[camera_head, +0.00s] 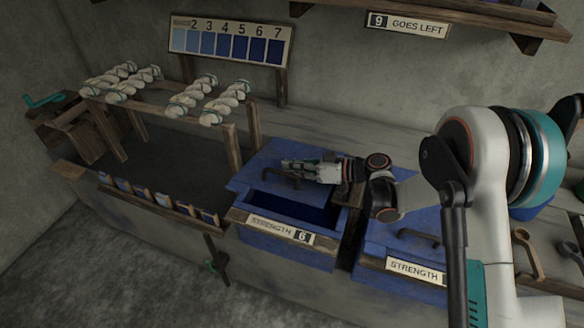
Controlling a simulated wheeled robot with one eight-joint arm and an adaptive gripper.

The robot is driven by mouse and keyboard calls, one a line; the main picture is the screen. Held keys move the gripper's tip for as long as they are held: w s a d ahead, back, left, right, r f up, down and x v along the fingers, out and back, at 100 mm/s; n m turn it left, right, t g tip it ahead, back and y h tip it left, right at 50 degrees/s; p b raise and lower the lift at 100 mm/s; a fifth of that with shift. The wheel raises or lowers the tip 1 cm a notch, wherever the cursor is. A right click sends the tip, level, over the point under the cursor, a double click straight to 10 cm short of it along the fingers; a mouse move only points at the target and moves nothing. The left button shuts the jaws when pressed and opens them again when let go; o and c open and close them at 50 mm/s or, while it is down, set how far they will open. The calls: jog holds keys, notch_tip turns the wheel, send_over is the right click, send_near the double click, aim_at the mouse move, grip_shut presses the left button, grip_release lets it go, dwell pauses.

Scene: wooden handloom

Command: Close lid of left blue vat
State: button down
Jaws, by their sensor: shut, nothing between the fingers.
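The left blue vat (285,250) stands in the middle of the view with a label reading STRENGTH 6 (280,229) on its front. Its blue lid (257,172) lies toward the back, leaving a dark opening (300,208) showing at the front. A dark handle (276,176) is on the lid. My gripper (284,164) is shut with nothing in it. It is over the lid, close to the handle. Whether it touches the lid or handle, I cannot tell.
A second blue vat (400,285) with a handled lid stands to the right, partly behind my arm. A wooden rack with twisted pale skeins (205,85) stands left over a dark trough (170,160). A numbered shade board (230,42) and a GOES LEFT sign (408,24) are behind.

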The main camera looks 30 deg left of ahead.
jog(key=shift+r, duration=0.1)
jog(key=r+p, duration=0.1)
jog(key=r, duration=0.1)
jog(key=w+r+p, duration=0.1)
jog(key=r, duration=0.1)
jog(key=shift+w+d+r, duration=0.15)
jog(key=shift+d+r, duration=0.05)
jog(key=p+v, duration=0.1)
jog(key=v, duration=0.3)
jog(key=p+v, duration=0.2)
jog(key=v, duration=0.3)
jog(key=shift+s+f, duration=0.1)
jog(key=shift+s, duration=0.1)
jog(key=s+a+r+n+h+p, duration=0.1)
jog(key=s+a+r+h+p, duration=0.3)
jog(key=a+h+p, duration=0.15)
jog(key=n+t+h+p, duration=0.2)
jog(key=t+h+p, duration=0.2)
jog(key=h, duration=0.2)
send_near(275, 170)
jog(key=b+x, duration=0.4)
jog(key=x, duration=0.2)
